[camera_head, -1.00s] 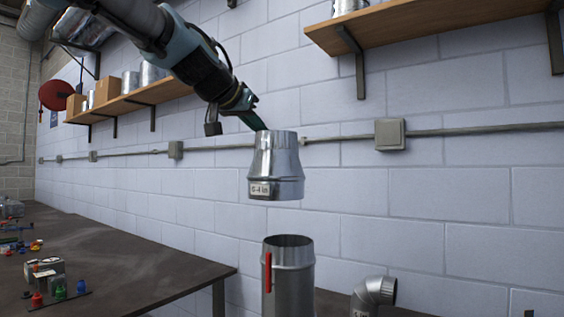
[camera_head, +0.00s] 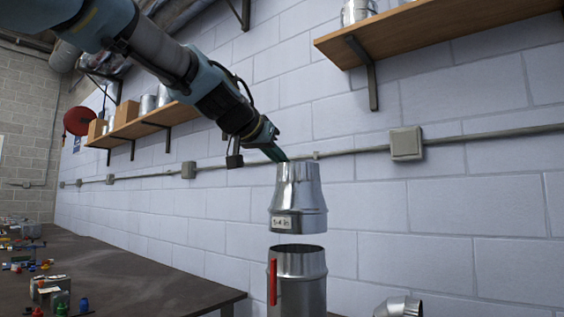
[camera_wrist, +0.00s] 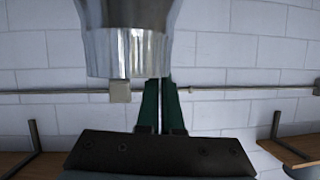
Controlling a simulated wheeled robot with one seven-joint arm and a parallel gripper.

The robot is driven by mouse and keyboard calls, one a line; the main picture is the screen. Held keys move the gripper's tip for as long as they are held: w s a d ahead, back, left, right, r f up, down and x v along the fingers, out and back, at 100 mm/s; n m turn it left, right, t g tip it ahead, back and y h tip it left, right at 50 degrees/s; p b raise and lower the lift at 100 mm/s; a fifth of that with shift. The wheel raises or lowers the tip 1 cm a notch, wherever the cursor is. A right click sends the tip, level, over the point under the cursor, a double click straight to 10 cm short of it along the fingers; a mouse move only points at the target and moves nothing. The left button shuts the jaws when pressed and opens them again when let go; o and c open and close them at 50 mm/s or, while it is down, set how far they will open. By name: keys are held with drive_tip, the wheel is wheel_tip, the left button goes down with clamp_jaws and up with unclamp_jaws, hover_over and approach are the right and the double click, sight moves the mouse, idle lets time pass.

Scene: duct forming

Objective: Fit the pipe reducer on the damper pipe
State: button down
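The pipe reducer (camera_head: 298,203) is a shiny metal taper with a small label near its wider lower end. It hangs upright in the air. My gripper (camera_head: 281,158) is shut on its narrow crimped top rim, which also shows in the wrist view between the green fingers (camera_wrist: 161,103). The damper pipe (camera_head: 303,284) stands upright below, its open round top facing up and a red handle on its left side. The reducer's lower edge is a little above the pipe's rim, apart from it and roughly in line in the head view. The pipe's lower part is cut off.
A metal elbow (camera_head: 399,307) is at the lower right of the pipe. A dark workbench (camera_head: 150,283) with small colored parts is on the left. Wooden shelves (camera_head: 440,33) and a conduit with boxes (camera_head: 406,144) are on the block wall behind.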

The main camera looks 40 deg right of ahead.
drive_tip(key=shift+f+b, duration=0.95)
drive_tip(key=shift+f, duration=0.7)
wheel_tip(320, 180, down, 3)
drive_tip(key=b, duration=0.4)
drive_tip(key=shift+f, duration=0.2)
drive_tip(key=c, duration=1)
unclamp_jaws()
drive_tip(key=b, duration=0.2)
approach(276, 186)
drive_tip(key=shift+s+d+f, duration=0.1)
drive_tip(key=shift+d+f, duration=0.05)
drive_tip(key=shift+d, duration=0.3)
